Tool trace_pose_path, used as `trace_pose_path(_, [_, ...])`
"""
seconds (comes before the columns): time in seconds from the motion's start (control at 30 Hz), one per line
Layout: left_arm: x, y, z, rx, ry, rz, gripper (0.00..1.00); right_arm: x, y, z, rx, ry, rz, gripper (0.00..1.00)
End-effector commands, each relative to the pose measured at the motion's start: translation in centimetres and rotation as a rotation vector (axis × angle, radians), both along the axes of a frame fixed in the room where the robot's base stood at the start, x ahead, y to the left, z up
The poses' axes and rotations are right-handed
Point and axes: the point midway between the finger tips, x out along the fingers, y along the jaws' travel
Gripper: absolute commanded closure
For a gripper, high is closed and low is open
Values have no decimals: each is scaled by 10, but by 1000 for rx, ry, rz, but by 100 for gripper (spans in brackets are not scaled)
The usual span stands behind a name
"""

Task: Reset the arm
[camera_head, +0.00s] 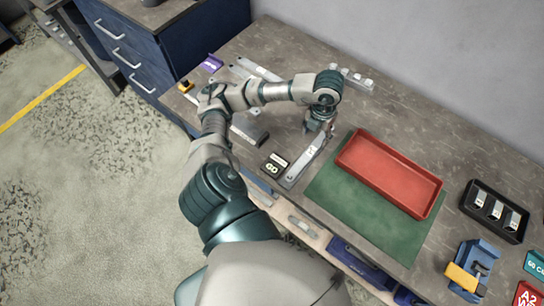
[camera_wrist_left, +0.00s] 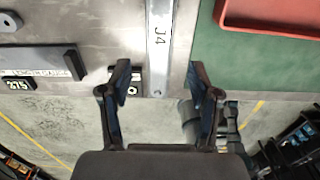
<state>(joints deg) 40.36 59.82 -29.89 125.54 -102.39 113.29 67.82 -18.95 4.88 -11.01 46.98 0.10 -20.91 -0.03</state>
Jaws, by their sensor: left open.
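My left arm reaches in from the bottom of the head view and bends over the workbench. My left gripper (camera_head: 318,124) points down beside the far end of a flat galvanized bracket (camera_head: 305,162). In the left wrist view the gripper (camera_wrist_left: 160,78) is open, its two dark fingers apart. The bracket, marked J4 (camera_wrist_left: 158,35), lies on the bench and lines up with the gap between the fingers. Nothing is held. The gripper's height above the bracket is hard to tell. My right gripper is in neither view.
A red tray (camera_head: 390,172) sits on a green mat (camera_head: 335,200) right of the gripper. A black labelled block (camera_head: 273,166) lies left of the bracket. A black holder (camera_head: 468,202) and a blue-yellow clamp (camera_head: 470,268) stand at right. Metal parts (camera_head: 352,78) lie behind.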

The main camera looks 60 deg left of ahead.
Motion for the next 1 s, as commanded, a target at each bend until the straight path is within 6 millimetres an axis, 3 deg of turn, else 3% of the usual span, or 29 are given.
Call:
trace_pose_path(0.2, [0,0,19,0,0,1,38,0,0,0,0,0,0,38])
trace_pose_path(0.83, [0,0,21,0,0,1,38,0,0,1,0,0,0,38])
trace_pose_path(1.0, [0,1,48,0,-9,1,38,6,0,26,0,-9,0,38])
